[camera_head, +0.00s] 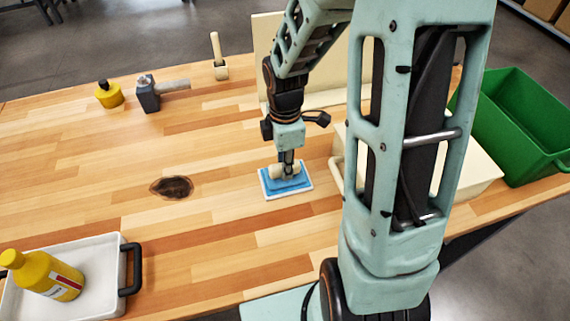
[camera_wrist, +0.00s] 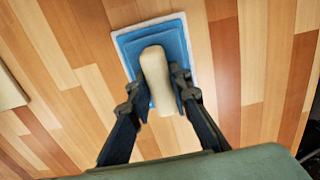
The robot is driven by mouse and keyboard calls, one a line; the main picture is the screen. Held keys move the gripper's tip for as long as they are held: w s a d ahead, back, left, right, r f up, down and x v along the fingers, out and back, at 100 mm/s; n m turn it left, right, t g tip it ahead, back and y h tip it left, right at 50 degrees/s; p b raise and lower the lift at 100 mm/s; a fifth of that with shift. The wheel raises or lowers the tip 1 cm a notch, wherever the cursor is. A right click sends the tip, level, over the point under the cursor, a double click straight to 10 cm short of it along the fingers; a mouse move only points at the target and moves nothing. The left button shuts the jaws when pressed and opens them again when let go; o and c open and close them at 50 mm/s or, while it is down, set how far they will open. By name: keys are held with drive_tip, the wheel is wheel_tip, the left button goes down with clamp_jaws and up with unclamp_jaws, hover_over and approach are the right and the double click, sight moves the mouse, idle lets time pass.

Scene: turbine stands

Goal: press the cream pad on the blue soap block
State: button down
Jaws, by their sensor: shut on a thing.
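The blue soap block (camera_head: 272,187) lies on a thin white base near the middle of the wooden table. It also shows in the wrist view (camera_wrist: 128,44). My gripper (camera_head: 287,166) points down over the block. In the wrist view its two fingers (camera_wrist: 156,88) are shut on the cream pad (camera_wrist: 154,64), one on each side. The cream pad lies over the middle of the blue block and hides part of it. I cannot tell whether the pad touches the block. The fingers and pad hide the block's centre in the head view.
A white tray (camera_head: 98,246) with a yellow bottle (camera_head: 45,275) is at front left. A hammer (camera_head: 149,95), a yellow jar (camera_head: 109,94) and a wooden-handled tool (camera_head: 217,58) stand farther back. A green bin (camera_head: 510,120) is at right. Table left of the block is mostly clear.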

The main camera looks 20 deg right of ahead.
drive_tip(key=shift+r+p, duration=2.65)
drive_tip(key=shift+r, duration=0.65)
drive_tip(key=m, duration=0.2)
drive_tip(key=w+m, duration=0.1)
drive_tip(key=m, duration=0.1)
drive_tip(key=shift+w, duration=0.2)
drive_tip(key=w+m, duration=0.1)
drive_tip(key=m, duration=0.3)
drive_tip(key=w+m, duration=0.1)
drive_tip(key=m, duration=0.4)
drive_tip(key=w+m, duration=0.2)
drive_tip(key=m, duration=0.3)
drive_tip(key=shift+r, duration=0.4)
